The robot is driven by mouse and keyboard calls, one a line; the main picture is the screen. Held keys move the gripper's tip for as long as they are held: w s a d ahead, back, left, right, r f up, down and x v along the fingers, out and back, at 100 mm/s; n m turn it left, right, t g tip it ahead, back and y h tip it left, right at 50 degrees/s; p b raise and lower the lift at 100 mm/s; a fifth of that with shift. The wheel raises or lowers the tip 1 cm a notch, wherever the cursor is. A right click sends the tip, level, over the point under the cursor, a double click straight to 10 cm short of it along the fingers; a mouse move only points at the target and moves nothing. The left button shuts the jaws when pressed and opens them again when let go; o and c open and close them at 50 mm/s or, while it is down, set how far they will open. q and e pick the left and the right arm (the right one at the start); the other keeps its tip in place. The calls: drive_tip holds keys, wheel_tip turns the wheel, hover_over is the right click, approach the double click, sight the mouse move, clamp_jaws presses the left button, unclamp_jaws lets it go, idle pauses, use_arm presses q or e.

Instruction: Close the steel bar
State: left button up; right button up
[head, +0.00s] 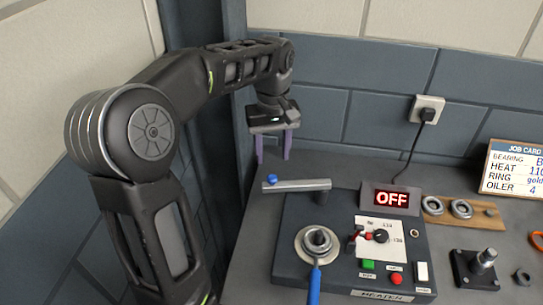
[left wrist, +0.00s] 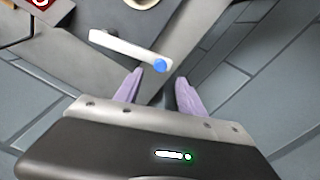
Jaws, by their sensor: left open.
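The steel bar (head: 300,186) is a flat grey bar on a short post at the back left of the heater (head: 290,262). Its free end, with a blue knob (head: 272,179), points left past the heater's edge. My left gripper (head: 273,158) is open and empty, fingers pointing down, behind and above the blue-knob end. In the left wrist view the bar (left wrist: 125,47) crosses the upper middle. Its blue knob (left wrist: 160,65) appears just beyond and between the purple fingertips (left wrist: 160,75), with no contact visible. My right gripper is not in view.
The heater carries a round part with a blue handle (head: 315,283), a dial, buttons and a red OFF display (head: 391,198). Rings lie on a wooden board (head: 485,216) at right, near a job card (head: 513,170). Walls stand close behind and left of the bench.

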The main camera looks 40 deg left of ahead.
sight(272, 177)
use_arm(q)
drive_tip(key=shift+w+a+r, duration=0.1)
drive_tip(key=shift+r, duration=0.1)
drive_tip(key=shift+f, duration=0.7)
wheel_tip(272, 177, down, 6)
drive_tip(key=shift+r+b, duration=0.25)
drive_tip(key=shift+b, duration=0.5)
drive_tip(key=shift+f+b, duration=0.4)
drive_tip(key=shift+f, duration=0.2)
drive_tip(key=shift+r, duration=0.1)
drive_tip(key=shift+c, duration=0.4)
